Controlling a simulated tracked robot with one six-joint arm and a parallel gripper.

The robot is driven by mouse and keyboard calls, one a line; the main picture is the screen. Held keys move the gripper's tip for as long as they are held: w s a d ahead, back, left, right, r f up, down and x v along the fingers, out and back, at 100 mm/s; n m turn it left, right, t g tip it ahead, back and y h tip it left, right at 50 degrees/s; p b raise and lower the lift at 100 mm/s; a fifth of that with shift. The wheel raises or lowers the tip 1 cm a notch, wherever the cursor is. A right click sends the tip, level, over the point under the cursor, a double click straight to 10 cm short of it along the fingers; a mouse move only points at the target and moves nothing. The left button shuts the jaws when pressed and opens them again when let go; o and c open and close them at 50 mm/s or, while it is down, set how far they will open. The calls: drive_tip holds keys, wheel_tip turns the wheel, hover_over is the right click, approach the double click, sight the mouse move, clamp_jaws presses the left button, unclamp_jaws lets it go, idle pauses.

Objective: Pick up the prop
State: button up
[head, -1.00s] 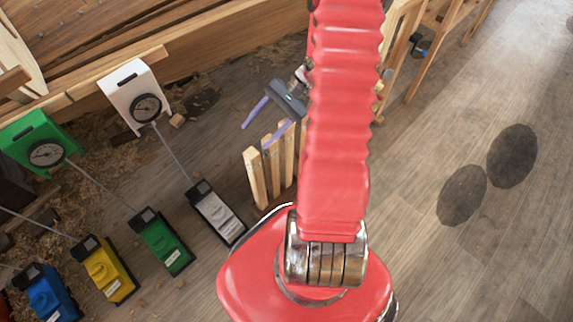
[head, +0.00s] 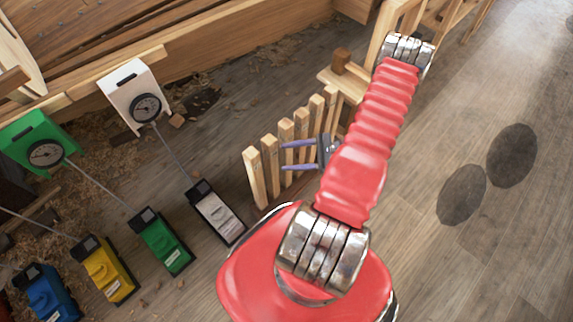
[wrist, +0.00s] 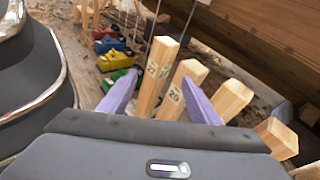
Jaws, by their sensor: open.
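The wooden props stand in a leaning row beside the hull in the head view, the nearest prop (head: 254,178) at its left end. My gripper (head: 284,156) is open, its purple fingers pointing left across the middle of the row. In the wrist view, a prop with a dark number that looks like 27 (wrist: 156,72) and another marked 29 (wrist: 183,88) show between or just beyond the spread fingers of my gripper (wrist: 159,77). A further prop (wrist: 232,98) stands right of the right finger. I cannot tell whether the fingers touch any prop.
White (head: 217,212), green (head: 162,241), yellow (head: 105,269) and blue (head: 49,293) boxes stand at left, with rods up to gauges. The planked hull (head: 230,55) lies behind. A wooden stand (head: 343,82) is beyond the row. The floor at right (head: 500,240) is clear.

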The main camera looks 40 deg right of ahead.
wheel_tip(320, 180, down, 7)
drive_tip(key=s+d+m+t+h, duration=0.2)
drive_tip(key=m+t+h, duration=0.1)
drive_tip(key=m+t, duration=0.15)
drive_tip(key=m+t+h, duration=0.3)
drive_tip(key=m+h, duration=0.3)
drive_tip(key=h, duration=0.1)
approach(290, 151)
drive_tip(key=s, duration=0.2)
drive_tip(key=shift+w+r, duration=0.2)
drive_tip(key=shift+w, duration=0.05)
drive_tip(key=shift+w, duration=0.1)
drive_tip(key=shift+w+a, duration=0.1)
drive_tip(key=shift+w, duration=4.1)
drive_tip(key=shift+w+a+f, duration=0.15)
drive_tip(key=shift+w, duration=2.5)
